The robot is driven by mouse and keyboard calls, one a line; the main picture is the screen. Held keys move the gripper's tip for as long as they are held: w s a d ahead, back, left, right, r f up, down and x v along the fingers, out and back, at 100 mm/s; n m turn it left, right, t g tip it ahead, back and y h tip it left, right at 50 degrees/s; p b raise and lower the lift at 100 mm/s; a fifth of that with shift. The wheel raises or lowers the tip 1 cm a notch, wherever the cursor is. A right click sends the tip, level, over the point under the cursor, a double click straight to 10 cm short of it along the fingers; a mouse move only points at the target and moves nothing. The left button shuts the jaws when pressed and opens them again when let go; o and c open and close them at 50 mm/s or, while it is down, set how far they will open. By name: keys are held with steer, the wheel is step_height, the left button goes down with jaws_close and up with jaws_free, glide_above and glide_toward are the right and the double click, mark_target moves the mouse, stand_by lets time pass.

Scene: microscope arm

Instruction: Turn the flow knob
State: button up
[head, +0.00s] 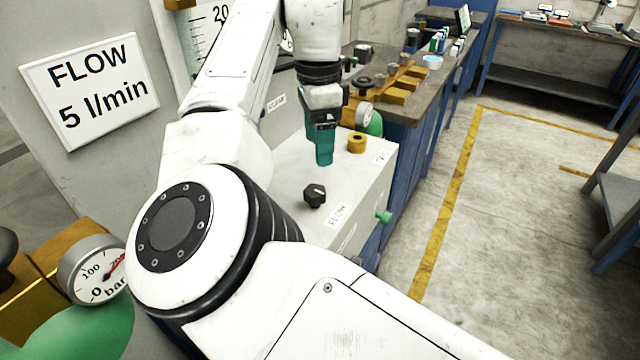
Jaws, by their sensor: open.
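The flow knob (315,195) is a small black faceted knob on top of a light grey box (290,220). A label reading FLOW (338,215) lies just to its right. My gripper (324,160) has teal fingers pointing down and is above the box, a little beyond the knob and apart from it in the picture. No object shows between the fingers. A sign (90,88) on the left reads "FLOW 5 l/min". A graduated scale (208,40) behind my arm is partly hidden.
A brass fitting (357,142) stands on the box near my gripper. A green knob (384,217) sticks out of the box's right side. A pressure gauge (96,270) is at lower left. A blue bench (400,150) with tools stands behind. The floor (520,190) to the right is clear.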

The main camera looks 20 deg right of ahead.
mark_target(318, 190)
step_height(318, 190, down, 11)
steer(key=shift+a+r, duration=0.15)
stand_by(0.4)
steer(key=c, duration=1.1)
steer(key=shift+o, duration=0.2)
steer(key=shift+r, duration=0.1)
